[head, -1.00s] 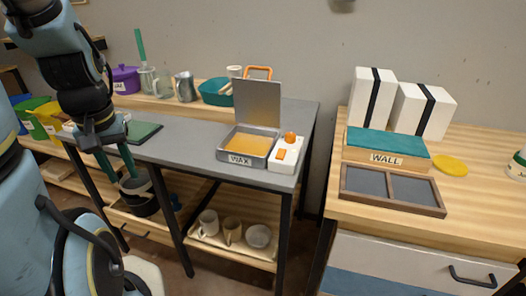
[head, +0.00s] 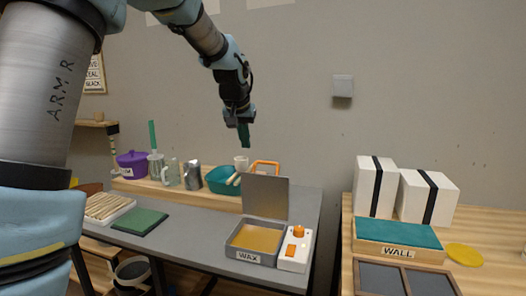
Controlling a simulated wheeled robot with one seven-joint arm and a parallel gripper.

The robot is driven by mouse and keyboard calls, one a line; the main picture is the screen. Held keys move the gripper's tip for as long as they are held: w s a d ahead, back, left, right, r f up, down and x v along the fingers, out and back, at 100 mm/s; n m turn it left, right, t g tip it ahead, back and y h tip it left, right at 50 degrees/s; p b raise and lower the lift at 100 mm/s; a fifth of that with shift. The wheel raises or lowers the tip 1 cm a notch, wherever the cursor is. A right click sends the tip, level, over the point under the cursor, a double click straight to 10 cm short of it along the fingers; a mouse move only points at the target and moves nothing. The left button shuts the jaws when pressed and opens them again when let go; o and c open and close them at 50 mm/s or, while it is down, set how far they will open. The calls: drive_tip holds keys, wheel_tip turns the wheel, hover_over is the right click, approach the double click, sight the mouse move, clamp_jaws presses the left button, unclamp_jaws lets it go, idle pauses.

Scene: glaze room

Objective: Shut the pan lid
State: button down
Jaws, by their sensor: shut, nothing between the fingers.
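The grey wax pan (head: 245,256), labelled WAX, sits on the grey table with amber wax inside. Its flat grey lid (head: 265,196) stands upright at the back edge of the pan, open. An orange handle (head: 265,166) shows at the lid's top edge. My gripper (head: 245,146) is shut and empty, pointing down in the air above and a little left of the lid, apart from it. How far it is from the lid in depth is hard to tell.
A white control box with an orange knob (head: 298,232) stands right of the pan. A teal bowl (head: 222,181), metal pitcher (head: 193,175) and white mug (head: 241,162) stand behind on a wooden shelf. A green mat (head: 140,221) lies left. The table between mat and pan is clear.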

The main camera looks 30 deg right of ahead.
drive_tip(key=d+r+m+h, duration=0.1)
drive_tip(key=d+r, duration=0.3)
drive_tip(key=d, duration=0.3)
wheel_tip(320, 180, down, 10)
drive_tip(key=p, duration=0.5)
drive_tip(key=shift+w+d+r, duration=0.15)
drive_tip(key=shift+w+d, duration=0.2)
drive_tip(key=shift+d, duration=0.05)
drive_tip(key=shift+s+b, duration=0.1)
drive_tip(key=shift+b, duration=0.25)
